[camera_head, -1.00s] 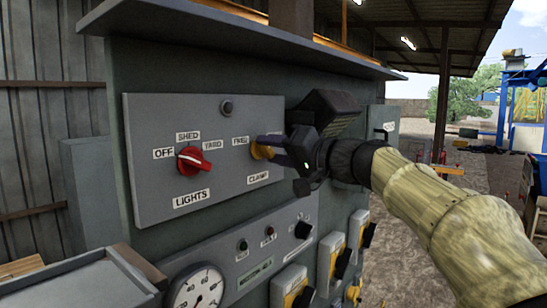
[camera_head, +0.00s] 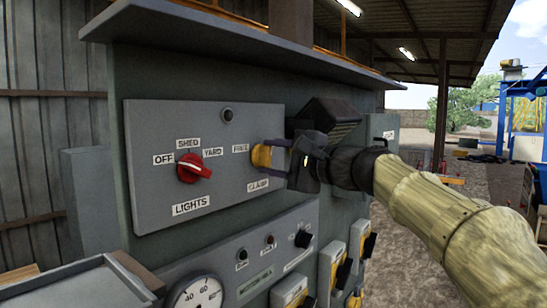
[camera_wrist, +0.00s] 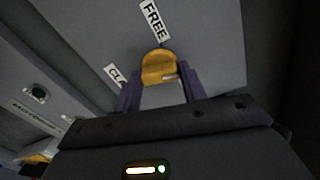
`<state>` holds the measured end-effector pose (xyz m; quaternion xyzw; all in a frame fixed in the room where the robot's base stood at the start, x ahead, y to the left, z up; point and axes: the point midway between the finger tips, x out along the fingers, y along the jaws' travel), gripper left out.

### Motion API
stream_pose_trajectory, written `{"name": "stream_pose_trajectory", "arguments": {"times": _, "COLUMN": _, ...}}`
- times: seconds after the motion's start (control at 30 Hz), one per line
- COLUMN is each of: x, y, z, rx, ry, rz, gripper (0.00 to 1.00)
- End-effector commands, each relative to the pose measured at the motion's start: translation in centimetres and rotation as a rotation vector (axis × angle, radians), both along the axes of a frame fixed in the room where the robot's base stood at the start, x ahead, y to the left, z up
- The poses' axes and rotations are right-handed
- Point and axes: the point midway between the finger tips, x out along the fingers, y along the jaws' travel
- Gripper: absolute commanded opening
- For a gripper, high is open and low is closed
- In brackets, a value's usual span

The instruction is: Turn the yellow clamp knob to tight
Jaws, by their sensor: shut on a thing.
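The yellow clamp knob (camera_head: 261,156) sits on the right part of the grey panel (camera_head: 140,140), between the FREE label (camera_head: 240,149) above left and the CLAMP label (camera_head: 257,185) below. My gripper (camera_head: 272,154) reaches it from the right, with its two purple fingers shut on the knob. In the wrist view the knob (camera_wrist: 158,66) shows between the fingertips (camera_wrist: 158,84), with a pale mark on its lower right edge. The FREE label (camera_wrist: 153,20) lies straight above the knob there, and the other label (camera_wrist: 115,74) is partly hidden by a finger.
A red lights knob (camera_head: 193,168) is on the same panel to the left. Below is a lower panel with small knobs, a round gauge (camera_head: 197,295) and yellow-backed switches (camera_head: 338,265). A metal canopy (camera_head: 230,33) overhangs the panel. Open ground lies to the right.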

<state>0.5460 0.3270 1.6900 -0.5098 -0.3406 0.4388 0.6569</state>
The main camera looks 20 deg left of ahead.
Motion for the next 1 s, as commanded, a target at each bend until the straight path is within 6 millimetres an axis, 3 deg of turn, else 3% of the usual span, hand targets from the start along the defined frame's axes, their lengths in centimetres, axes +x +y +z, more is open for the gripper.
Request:
{"name": "stream_pose_trajectory", "arguments": {"times": 0.6, "x": 0.08, "y": -0.03, "z": 0.07, "rx": 0.218, "ry": 0.533, "rz": -0.001, "gripper": 0.19}}
{"name": "stream_pose_trajectory", "arguments": {"times": 1.0, "x": 0.10, "y": -0.04, "z": -0.05, "rx": 0.300, "ry": 0.729, "rz": -0.002, "gripper": 0.19}}
